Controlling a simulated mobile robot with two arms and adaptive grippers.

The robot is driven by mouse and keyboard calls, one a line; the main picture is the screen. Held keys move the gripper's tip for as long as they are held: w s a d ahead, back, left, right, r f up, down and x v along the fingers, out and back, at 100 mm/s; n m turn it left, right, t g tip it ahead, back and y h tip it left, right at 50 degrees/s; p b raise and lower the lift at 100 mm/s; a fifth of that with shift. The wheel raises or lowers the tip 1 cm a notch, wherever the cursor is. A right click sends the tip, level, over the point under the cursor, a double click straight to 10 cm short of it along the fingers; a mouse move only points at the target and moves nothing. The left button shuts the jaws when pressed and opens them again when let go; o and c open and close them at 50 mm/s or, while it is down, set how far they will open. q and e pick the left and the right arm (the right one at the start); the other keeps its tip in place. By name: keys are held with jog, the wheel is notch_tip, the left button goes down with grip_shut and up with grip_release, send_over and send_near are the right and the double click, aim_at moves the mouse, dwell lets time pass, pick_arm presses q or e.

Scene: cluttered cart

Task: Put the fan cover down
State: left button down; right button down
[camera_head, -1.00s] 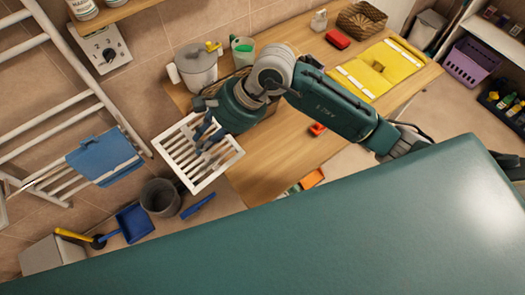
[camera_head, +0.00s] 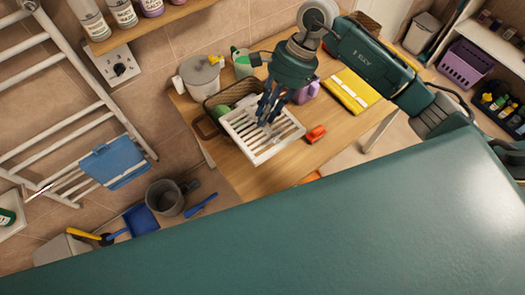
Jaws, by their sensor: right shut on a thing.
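The fan cover (camera_head: 263,153) is a white square frame with slats. It is tilted over the front left part of the wooden table (camera_head: 235,185), beside a brown basket. My right gripper (camera_head: 268,118) reaches down from above with its dark fingers at the cover's far slats and is shut on it. I cannot tell whether the cover touches the table. My left gripper is not in view.
A brown basket (camera_head: 211,126), a grey-white pot (camera_head: 199,76), a purple jug (camera_head: 306,91), a red-orange item (camera_head: 315,134) and a yellow folder (camera_head: 348,91) are on the table. A grey bucket (camera_head: 164,198) stands on the floor at left.

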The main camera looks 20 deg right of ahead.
jog(key=shift+f+b, duration=4.7)
jog(key=shift+f, duration=5.35)
jog(key=shift+f, duration=0.1)
jog(key=c, duration=1.5)
grip_release()
jog(key=shift+c, duration=0.2)
